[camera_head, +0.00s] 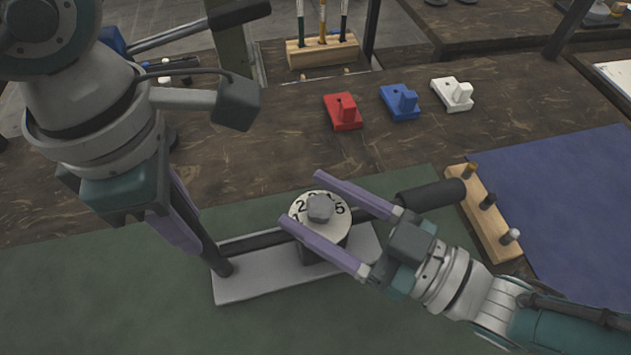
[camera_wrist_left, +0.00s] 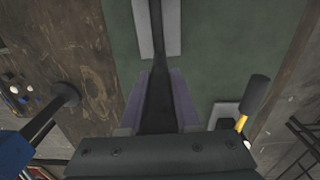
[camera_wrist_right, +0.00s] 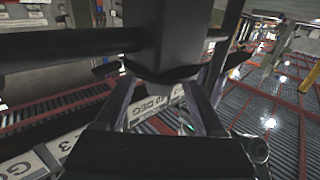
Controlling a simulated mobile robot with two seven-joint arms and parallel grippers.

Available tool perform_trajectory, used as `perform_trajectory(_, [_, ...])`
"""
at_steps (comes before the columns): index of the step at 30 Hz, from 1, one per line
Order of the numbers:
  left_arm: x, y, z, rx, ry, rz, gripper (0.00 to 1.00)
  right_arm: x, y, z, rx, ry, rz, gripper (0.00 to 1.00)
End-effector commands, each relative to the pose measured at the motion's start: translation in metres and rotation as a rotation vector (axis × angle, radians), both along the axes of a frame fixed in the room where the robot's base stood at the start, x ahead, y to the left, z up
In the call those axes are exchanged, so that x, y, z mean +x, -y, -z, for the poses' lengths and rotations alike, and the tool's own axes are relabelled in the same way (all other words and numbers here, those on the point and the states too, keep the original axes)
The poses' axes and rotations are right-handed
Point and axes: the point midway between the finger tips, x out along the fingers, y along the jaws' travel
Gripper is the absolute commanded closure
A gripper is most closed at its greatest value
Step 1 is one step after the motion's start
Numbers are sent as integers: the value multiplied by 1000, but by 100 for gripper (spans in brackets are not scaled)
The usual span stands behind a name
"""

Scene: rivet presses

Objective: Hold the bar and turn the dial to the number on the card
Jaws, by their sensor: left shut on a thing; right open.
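The dial (camera_head: 333,224) is a round white disc with black numbers; a 2 and a 5 are readable, others are partly covered. A grey hexagonal knob (camera_head: 320,207) stands at its centre. The dark bar (camera_head: 256,242) runs by the dial above a pale metal plate (camera_head: 262,283) and ends in a thick black handle (camera_head: 430,195). My left gripper (camera_head: 197,250) is shut at the bar's left end; the left wrist view shows the bar (camera_wrist_left: 157,50) leading to its fingers. My right gripper (camera_head: 300,198) is open, one finger on each side of the knob. I cannot identify the card.
Red (camera_head: 343,112), blue (camera_head: 400,102) and white (camera_head: 453,94) blocks stand on the wooden table behind. A wooden rack with pegs (camera_head: 480,215) is right of the handle, beside a blue mat (camera_head: 570,190). A tool holder (camera_head: 322,53) stands at the back. Green mat lies clear at lower left.

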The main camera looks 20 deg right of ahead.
Motion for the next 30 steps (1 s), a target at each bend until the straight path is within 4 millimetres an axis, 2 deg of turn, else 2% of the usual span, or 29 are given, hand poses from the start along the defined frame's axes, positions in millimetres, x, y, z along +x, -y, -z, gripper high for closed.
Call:
perform_trajectory(9, [0, 0, 0, -1, 1, 0, 100, 1, -1, 0, 0, 0, 0, 31])
perform_trajectory(27, [0, 0, 0, -1, 1, 0, 100, 0, -1, 0, 0, 0, 0, 99])
perform_trajectory(30, [0, 0, 0, -1, 1, 0, 100, 0, -1, 0, 0, 0, -1, 100])
